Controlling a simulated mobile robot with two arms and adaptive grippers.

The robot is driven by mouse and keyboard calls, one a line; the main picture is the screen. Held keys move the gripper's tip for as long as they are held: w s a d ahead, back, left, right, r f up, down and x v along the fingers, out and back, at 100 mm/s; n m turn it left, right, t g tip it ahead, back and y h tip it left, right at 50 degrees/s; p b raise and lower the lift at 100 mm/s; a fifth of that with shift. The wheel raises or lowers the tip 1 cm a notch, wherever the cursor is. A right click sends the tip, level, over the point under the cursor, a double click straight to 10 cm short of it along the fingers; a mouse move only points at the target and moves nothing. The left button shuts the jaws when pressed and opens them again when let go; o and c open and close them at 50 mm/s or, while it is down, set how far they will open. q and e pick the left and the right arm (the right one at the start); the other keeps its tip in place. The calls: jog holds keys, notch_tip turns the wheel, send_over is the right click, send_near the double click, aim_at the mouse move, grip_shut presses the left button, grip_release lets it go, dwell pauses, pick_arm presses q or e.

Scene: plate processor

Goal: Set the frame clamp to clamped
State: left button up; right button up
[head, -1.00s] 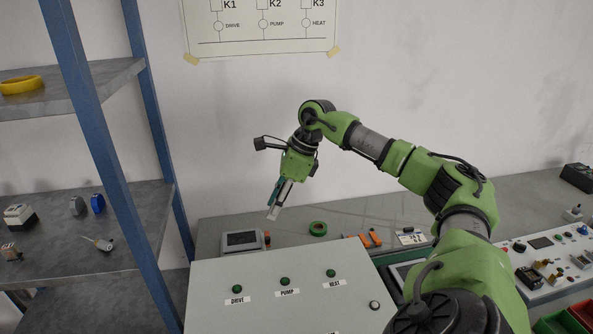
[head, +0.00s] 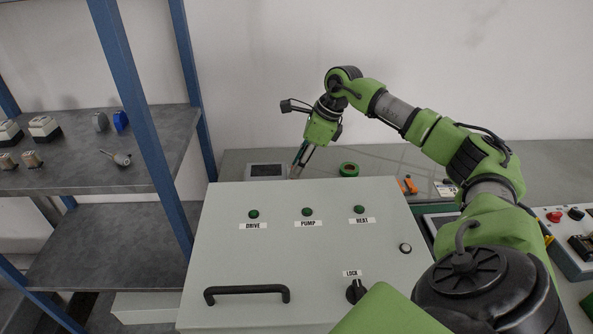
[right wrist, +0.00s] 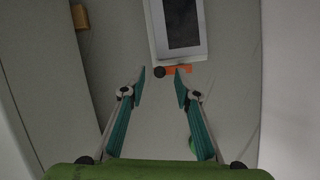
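My right gripper (head: 297,170) hangs over the bench behind the grey cabinet, with its fingers pointing down. In the right wrist view its two fingers (right wrist: 160,72) stand apart with nothing between the tips. Beyond the tips lie a small orange piece with a dark round knob (right wrist: 175,71) and a white device with a dark screen (right wrist: 180,25). I cannot make out a frame clamp for certain in these frames. My left gripper is not in view.
The grey cabinet (head: 300,250) has DRIVE, PUMP and HEAT lamps, a black handle (head: 247,292) and a LOCK knob (head: 356,291). A shelf rack (head: 165,160) stands at the left.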

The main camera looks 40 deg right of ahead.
jog(key=shift+x, duration=0.8)
grip_shut()
jog(key=m, duration=0.1)
jog(key=a+m+h, duration=0.1)
jog(key=shift+w+r+m+t, duration=0.1)
jog(key=shift+w+m+t, duration=0.2)
jog(key=shift+m+t, duration=0.1)
jog(key=m, duration=0.1)
jog(key=w+m+h, duration=0.1)
jog(key=m, duration=0.1)
jog(key=shift+w+a+m, duration=0.15)
jog(key=shift+a+m, duration=0.15)
jog(key=shift+a, duration=0.1)
jog(key=m, duration=0.1)
jog(key=w+m+h, duration=0.1)
jog(key=shift+a+m, duration=0.15)
jog(key=shift+m, duration=0.15)
jog(key=m+h, duration=0.1)
jog(key=m, duration=0.1)
jog(key=w+m, duration=0.1)
jog(key=shift+w+m+h, duration=0.25)
jog(key=shift+m+h, duration=0.15)
jog(key=shift+w+m+g+h, duration=0.25)
jog(key=shift+w+m, duration=0.05)
jog(key=shift+m, duration=0.6)
jog(key=shift+w+m+g+h, duration=0.25)
jog(key=shift+w+m, duration=0.05)
jog(key=shift+m, duration=0.6)
jog(key=shift+d, duration=0.25)
